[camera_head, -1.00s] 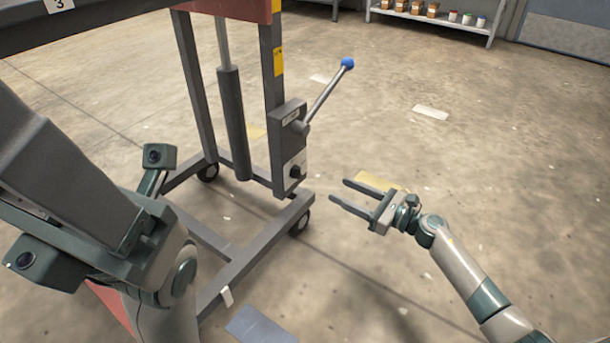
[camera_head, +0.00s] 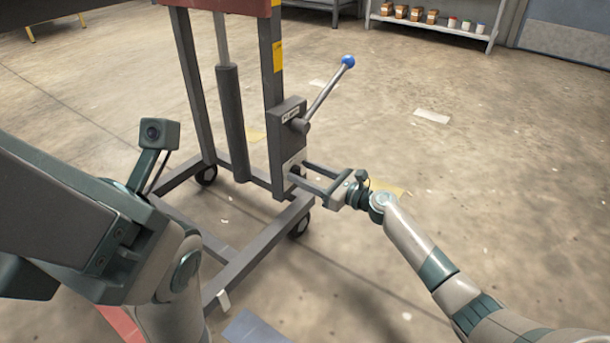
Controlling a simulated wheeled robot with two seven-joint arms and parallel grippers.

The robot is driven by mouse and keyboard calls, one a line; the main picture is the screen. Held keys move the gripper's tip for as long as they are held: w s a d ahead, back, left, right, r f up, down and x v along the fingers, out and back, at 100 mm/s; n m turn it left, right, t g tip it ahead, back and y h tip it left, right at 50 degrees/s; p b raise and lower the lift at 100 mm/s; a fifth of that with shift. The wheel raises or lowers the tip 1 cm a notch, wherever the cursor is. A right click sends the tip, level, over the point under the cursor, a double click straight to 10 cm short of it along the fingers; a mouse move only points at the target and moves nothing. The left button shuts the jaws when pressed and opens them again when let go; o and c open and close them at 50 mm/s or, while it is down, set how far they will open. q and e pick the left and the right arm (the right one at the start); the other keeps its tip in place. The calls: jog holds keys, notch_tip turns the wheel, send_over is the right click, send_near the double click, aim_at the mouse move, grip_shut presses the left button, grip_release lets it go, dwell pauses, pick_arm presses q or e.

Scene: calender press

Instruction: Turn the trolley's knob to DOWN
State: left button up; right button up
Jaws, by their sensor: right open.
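The trolley (camera_head: 243,262) is a dark grey wheeled frame with uprights and a cylinder. A control box (camera_head: 288,126) is on its right upright, with a lever with a blue ball end (camera_head: 347,61) slanting up to the right. The knob is on the lower light plate of this box; I cannot make it out clearly behind the fingertips, nor read its setting. My right gripper (camera_head: 298,171) is open, its two fingers pointing left at the knob plate. I cannot tell whether they touch the knob. My left arm fills the lower left; its fingers do not show.
A shelf (camera_head: 430,22) with boxes and cans stands at the back. A blue-grey flat piece (camera_head: 258,328) lies on the floor at the bottom. The floor right of the trolley is open. The trolley's base and castors spread out below the box.

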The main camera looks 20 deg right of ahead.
jog(key=shift+c, duration=0.4)
jog(key=c, duration=1)
jog(key=shift+o, duration=0.2)
